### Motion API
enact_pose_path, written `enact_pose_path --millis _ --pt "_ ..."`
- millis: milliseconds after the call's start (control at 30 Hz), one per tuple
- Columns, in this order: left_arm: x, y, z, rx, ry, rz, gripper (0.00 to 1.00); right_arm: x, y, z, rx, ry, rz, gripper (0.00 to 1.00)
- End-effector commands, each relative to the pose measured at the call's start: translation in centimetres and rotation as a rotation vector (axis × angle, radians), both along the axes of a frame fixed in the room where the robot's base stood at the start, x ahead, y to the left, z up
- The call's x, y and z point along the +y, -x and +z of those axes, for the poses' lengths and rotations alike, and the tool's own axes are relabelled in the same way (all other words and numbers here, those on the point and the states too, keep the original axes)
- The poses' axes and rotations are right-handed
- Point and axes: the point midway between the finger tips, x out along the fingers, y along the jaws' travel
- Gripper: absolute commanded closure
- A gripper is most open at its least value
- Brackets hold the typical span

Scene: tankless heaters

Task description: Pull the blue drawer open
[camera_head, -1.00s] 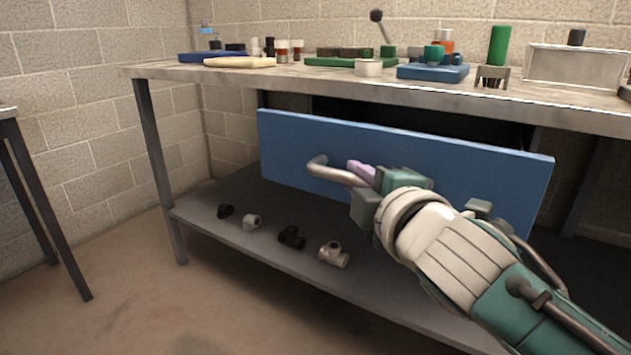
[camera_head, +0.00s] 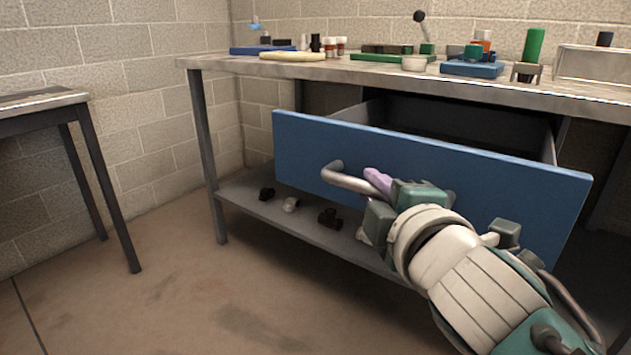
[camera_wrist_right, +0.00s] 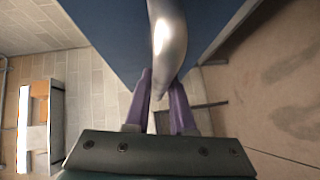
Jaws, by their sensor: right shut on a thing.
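The blue drawer (camera_head: 440,170) is under the workbench and stands partly out, with its grey side walls and dark inside showing behind the front. Its curved metal handle (camera_head: 345,180) is on the front. My right gripper (camera_head: 376,184) is at the handle, its purple fingers shut on it. In the right wrist view the handle (camera_wrist_right: 167,45) runs down between the two purple fingers (camera_wrist_right: 163,100). The handle's right end is hidden behind my gripper. My left gripper is not in view.
The workbench top (camera_head: 330,68) holds trays, bottles, a green cylinder (camera_head: 533,45) and a metal box. Several pipe fittings lie on the lower shelf (camera_head: 245,192). Another table (camera_head: 40,100) stands at the left. The floor between is clear.

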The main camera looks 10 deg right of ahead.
Motion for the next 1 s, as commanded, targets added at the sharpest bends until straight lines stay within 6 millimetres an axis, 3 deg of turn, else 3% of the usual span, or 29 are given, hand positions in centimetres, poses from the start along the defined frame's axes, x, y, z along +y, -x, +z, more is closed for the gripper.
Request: enact_pose_path --millis 100,133,367,700,1000 --pt "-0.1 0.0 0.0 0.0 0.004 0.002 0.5 0.0 0.0 0.0 0.0 0.0 0.001 1.0" --pt "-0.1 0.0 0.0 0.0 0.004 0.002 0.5 0.0 0.0 0.0 0.0 0.0 0.001 0.74" --pt "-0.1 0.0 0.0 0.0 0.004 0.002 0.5 0.0 0.0 0.0 0.0 0.0 0.001 0.48" --pt "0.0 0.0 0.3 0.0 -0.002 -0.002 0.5 0.1 0.5 0.1 0.001 0.0 0.001 0.48" --pt "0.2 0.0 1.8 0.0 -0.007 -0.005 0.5 0.4 5.5 0.9 0.004 -0.001 0.0 0.48"
